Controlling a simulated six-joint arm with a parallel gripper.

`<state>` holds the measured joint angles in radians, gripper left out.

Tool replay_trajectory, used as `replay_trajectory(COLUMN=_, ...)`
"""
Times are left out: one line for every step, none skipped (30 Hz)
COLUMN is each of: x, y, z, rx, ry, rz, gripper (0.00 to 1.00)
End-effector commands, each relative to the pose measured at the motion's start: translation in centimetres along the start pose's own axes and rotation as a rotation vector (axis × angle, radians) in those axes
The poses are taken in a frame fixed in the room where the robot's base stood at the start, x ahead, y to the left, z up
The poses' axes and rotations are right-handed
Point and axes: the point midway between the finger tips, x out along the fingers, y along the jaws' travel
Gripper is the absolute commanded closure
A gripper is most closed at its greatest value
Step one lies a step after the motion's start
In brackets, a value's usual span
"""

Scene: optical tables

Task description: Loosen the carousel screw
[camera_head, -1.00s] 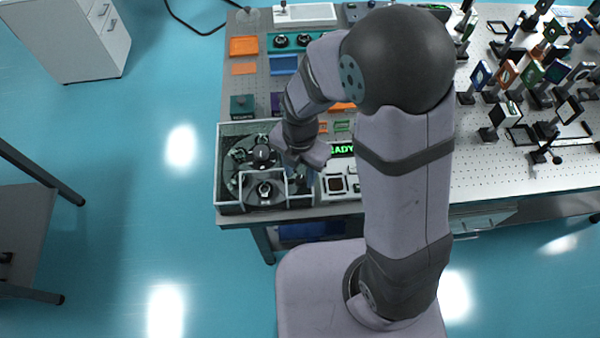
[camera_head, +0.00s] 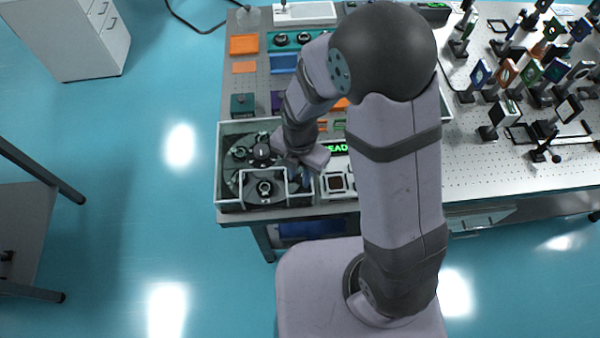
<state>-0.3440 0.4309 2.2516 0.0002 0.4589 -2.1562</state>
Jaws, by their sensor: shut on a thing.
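The carousel (camera_head: 236,180) is a dark round plate with several fittings, inside a pale-walled open box at the table's front left corner. The carousel screw (camera_head: 261,151) looks like the dark knob at the plate's middle. My gripper (camera_head: 273,156) is at the right side of this knob, low over the plate, and is shut on it as far as I can tell. The fingertips are small and dark here, and my wrist hides part of the contact and the box's right side.
A pale frame (camera_head: 242,184) stands at the front of the box around a round fitting. A square-topped device (camera_head: 336,184) and a green lit display lie to the right. Many optic mounts (camera_head: 507,72) crowd the table's right side. Orange trays (camera_head: 244,44) lie at the back left.

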Motion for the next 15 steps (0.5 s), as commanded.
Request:
replay_trajectory(x=-0.04, y=-0.01, z=0.00, rx=0.007, ry=0.000, rz=-0.001, gripper=1.00)
replay_trajectory(x=-0.04, y=-0.01, z=0.01, rx=0.012, ry=0.000, rz=-0.001, gripper=1.00)
replay_trajectory(x=-0.04, y=0.00, z=0.01, rx=0.023, ry=0.000, rz=-0.001, gripper=1.00)
replay_trajectory(x=-0.05, y=0.00, z=0.01, rx=0.033, ry=0.000, rz=-0.001, gripper=1.00)
replay_trajectory(x=-0.05, y=0.01, z=0.01, rx=0.043, ry=0.000, rz=-0.001, gripper=1.00)
replay_trajectory(x=-0.05, y=0.02, z=0.01, rx=0.060, ry=0.000, rz=-0.001, gripper=1.00)
replay_trajectory(x=-0.05, y=0.02, z=0.01, rx=0.074, ry=0.000, rz=-0.001, gripper=1.00)
replay_trajectory(x=-0.06, y=0.03, z=0.01, rx=0.090, ry=0.000, rz=-0.001, gripper=1.00)
replay_trajectory(x=-0.06, y=0.04, z=0.01, rx=0.114, ry=0.000, rz=-0.001, gripper=1.00)
replay_trajectory(x=-0.06, y=0.05, z=0.02, rx=0.134, ry=0.000, rz=-0.001, gripper=1.00)
replay_trajectory(x=-0.07, y=0.05, z=0.02, rx=0.154, ry=0.000, rz=-0.001, gripper=1.00)
replay_trajectory(x=-0.07, y=0.06, z=0.02, rx=0.184, ry=0.000, rz=-0.001, gripper=1.00)
replay_trajectory(x=-0.07, y=0.07, z=0.02, rx=0.208, ry=0.000, rz=-0.001, gripper=1.00)
replay_trajectory(x=-0.07, y=0.07, z=0.02, rx=0.234, ry=0.000, rz=-0.001, gripper=1.00)
replay_trajectory(x=-0.08, y=0.09, z=0.02, rx=0.268, ry=0.000, rz=-0.001, gripper=1.00)
